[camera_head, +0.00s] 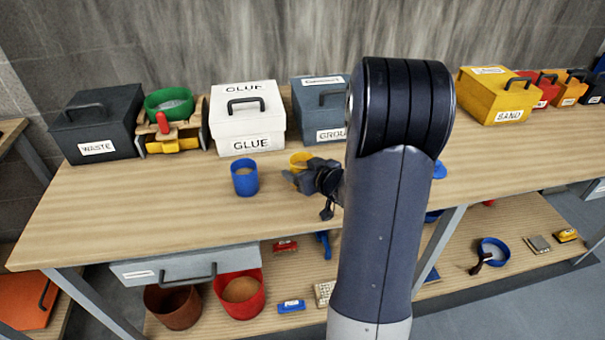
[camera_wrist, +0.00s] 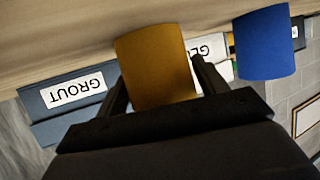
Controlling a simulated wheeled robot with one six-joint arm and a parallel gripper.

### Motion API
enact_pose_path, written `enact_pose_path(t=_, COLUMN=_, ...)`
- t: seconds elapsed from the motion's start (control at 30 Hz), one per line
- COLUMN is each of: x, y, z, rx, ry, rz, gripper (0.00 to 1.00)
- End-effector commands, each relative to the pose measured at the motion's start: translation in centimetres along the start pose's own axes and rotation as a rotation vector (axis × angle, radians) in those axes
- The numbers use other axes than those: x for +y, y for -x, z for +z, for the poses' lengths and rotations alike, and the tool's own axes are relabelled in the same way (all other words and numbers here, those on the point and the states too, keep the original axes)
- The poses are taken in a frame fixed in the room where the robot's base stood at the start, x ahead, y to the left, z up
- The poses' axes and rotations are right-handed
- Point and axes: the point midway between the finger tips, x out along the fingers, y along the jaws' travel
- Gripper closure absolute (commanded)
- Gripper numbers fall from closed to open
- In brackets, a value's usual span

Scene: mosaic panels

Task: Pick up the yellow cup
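The yellow cup (camera_head: 301,158) stands upright near the back of the worktop in the head view, partly hidden by my gripper (camera_head: 304,178). In the wrist view, which is upside down, the yellow cup (camera_wrist: 157,68) fills the space between the two dark fingers of my gripper (camera_wrist: 158,68). One finger lies along each side of it, with the tips at or very near its wall. I cannot tell whether the fingers press on it or whether it touches the worktop.
A blue cup (camera_head: 245,178) stands left of the yellow cup and also shows in the wrist view (camera_wrist: 265,43). Behind are the white glue box (camera_head: 247,119) and the blue-grey grout box (camera_head: 318,108). The worktop (camera_head: 150,205) is clear at front left.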

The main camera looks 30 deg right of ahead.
Motion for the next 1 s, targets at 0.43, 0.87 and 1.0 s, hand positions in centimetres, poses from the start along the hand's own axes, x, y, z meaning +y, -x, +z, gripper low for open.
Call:
enact_pose_path(t=0.43, x=0.0, y=0.0, z=0.0, rx=0.000, ry=0.000, rz=0.000, gripper=0.69)
enact_pose_path(t=0.87, x=0.0, y=0.7, z=-1.8, rx=0.004, ry=0.003, rz=0.000, gripper=0.73)
enact_pose_path(t=1.0, x=0.0, y=1.9, z=-4.5, rx=0.005, ry=0.005, rz=0.001, gripper=0.73)
